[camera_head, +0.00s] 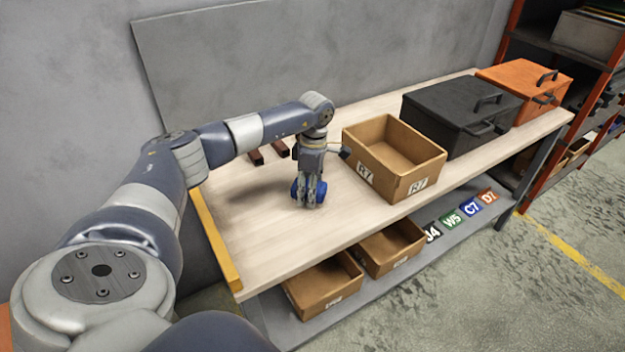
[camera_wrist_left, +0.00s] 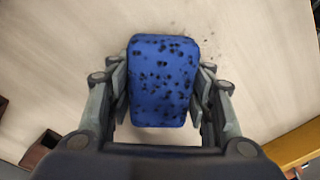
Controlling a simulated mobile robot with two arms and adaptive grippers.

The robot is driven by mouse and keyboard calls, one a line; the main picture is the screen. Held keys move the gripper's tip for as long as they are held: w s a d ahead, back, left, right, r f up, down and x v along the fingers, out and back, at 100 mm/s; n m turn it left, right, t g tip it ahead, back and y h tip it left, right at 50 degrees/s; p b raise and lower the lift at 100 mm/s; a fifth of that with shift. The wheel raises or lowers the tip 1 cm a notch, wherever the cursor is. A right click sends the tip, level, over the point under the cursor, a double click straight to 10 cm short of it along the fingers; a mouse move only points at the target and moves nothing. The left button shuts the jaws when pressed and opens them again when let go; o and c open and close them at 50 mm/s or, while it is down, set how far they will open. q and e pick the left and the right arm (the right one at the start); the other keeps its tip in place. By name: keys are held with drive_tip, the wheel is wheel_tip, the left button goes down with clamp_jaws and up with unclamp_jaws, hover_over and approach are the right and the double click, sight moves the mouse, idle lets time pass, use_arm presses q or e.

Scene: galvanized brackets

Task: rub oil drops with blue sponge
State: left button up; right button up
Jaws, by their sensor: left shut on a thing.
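My left gripper (camera_head: 311,203) is shut on the blue sponge (camera_wrist_left: 162,80), with one finger on each side of it. The sponge is a rounded block dotted with dark spots. In the head view the sponge (camera_head: 296,189) shows only partly behind the fingers, low over the table or on it; I cannot tell if it touches. A few tiny dark specks (camera_wrist_left: 211,42), perhaps oil drops, lie on the wood just beyond the sponge in the left wrist view. Anything under the sponge is hidden. My right gripper is not in view.
The wooden table (camera_head: 265,222) is clear left of and in front of the gripper. Dark red-brown pieces (camera_head: 278,147) lie behind it. An open cardboard box (camera_head: 425,165) stands close on the right, then a black case (camera_head: 450,112) and an orange case (camera_head: 520,85). A grey panel stands behind.

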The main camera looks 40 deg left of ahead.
sight(323, 217)
use_arm(q)
drive_tip(key=shift+w+a+b, duration=0.25)
drive_tip(key=shift+a, duration=0.5)
drive_tip(key=shift+w+a+b, duration=0.25)
drive_tip(key=shift+a, duration=0.5)
drive_tip(key=shift+s+d+p, duration=0.25)
drive_tip(key=shift+d+p, duration=0.25)
drive_tip(key=shift+d, duration=0.1)
drive_tip(key=shift+s+d+f+p, duration=0.15)
drive_tip(key=shift+s+d+p, duration=0.15)
drive_tip(key=shift+d, duration=0.3)
drive_tip(key=shift+s+d+f+p, duration=0.15)
drive_tip(key=shift+d+p, duration=0.1)
drive_tip(key=shift+d, duration=0.35)
drive_tip(key=shift+s+d+r+p, duration=0.1)
drive_tip(key=shift+s+d+p, duration=0.15)
drive_tip(key=shift+d+p, duration=0.35)
drive_tip(key=shift+s+d+p, duration=0.15)
drive_tip(key=shift+d, duration=0.4)
drive_tip(key=shift+s+d+p, duration=0.15)
drive_tip(key=shift+d, duration=0.35)
drive_tip(key=shift+s+d+p, duration=0.2)
drive_tip(key=shift+d+p, duration=0.1)
drive_tip(key=shift+d, duration=0.2)
drive_tip(key=shift+s+d+p, duration=0.15)
drive_tip(key=shift+d+p, duration=0.1)
drive_tip(key=shift+d, duration=0.2)
drive_tip(key=shift+s+d, duration=0.15)
drive_tip(key=shift+d, duration=0.5)
